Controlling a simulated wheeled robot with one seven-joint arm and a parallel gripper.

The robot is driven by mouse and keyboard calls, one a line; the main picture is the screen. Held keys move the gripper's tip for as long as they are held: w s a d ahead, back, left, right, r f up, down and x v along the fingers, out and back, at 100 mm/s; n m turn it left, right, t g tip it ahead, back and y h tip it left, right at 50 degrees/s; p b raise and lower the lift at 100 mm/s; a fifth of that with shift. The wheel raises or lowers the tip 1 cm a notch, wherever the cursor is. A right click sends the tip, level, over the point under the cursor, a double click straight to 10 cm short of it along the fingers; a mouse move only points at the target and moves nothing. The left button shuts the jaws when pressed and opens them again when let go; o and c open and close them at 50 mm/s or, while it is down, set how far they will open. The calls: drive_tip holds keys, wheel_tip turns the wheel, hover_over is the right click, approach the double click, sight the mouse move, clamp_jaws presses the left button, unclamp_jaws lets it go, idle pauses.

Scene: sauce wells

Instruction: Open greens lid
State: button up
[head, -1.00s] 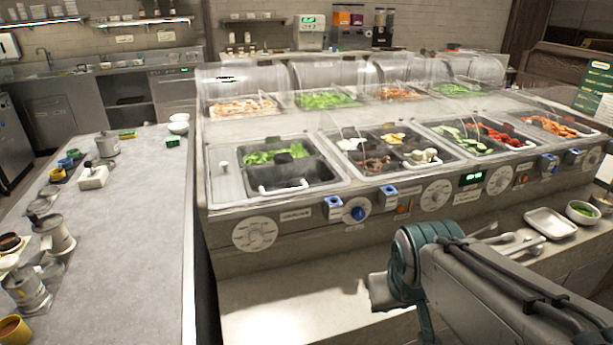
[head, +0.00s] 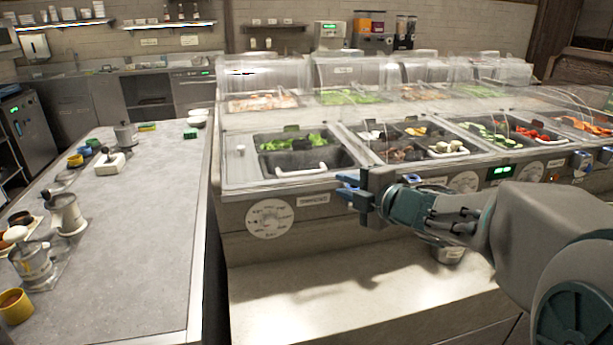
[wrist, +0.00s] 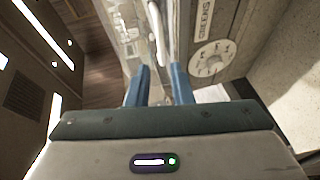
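The greens well is the front-left well of the bar in the head view, with green leaves (head: 290,142) at its back. A white bar handle (head: 302,170) lies along its front edge; the clear lid itself is hard to make out, and it looks down. My gripper (head: 346,187), with blue fingers, is just right of the handle and in front of the counter, apart from it. In the wrist view my gripper (wrist: 161,75) is open and empty, with the white handle (wrist: 158,32) beyond the gap between the fingers.
A round white dial plate (head: 270,219) is on the counter front, below the well. A lower shelf (head: 300,285) juts out beneath. Other wells with vegetables (head: 500,132) continue to the right. A grey side table (head: 140,220) with pots and cups stands at the left.

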sight(307, 173)
drive_tip(key=x, duration=1.4)
drive_tip(key=shift+s+a, duration=0.15)
drive_tip(key=shift+s, duration=0.05)
clamp_jaws()
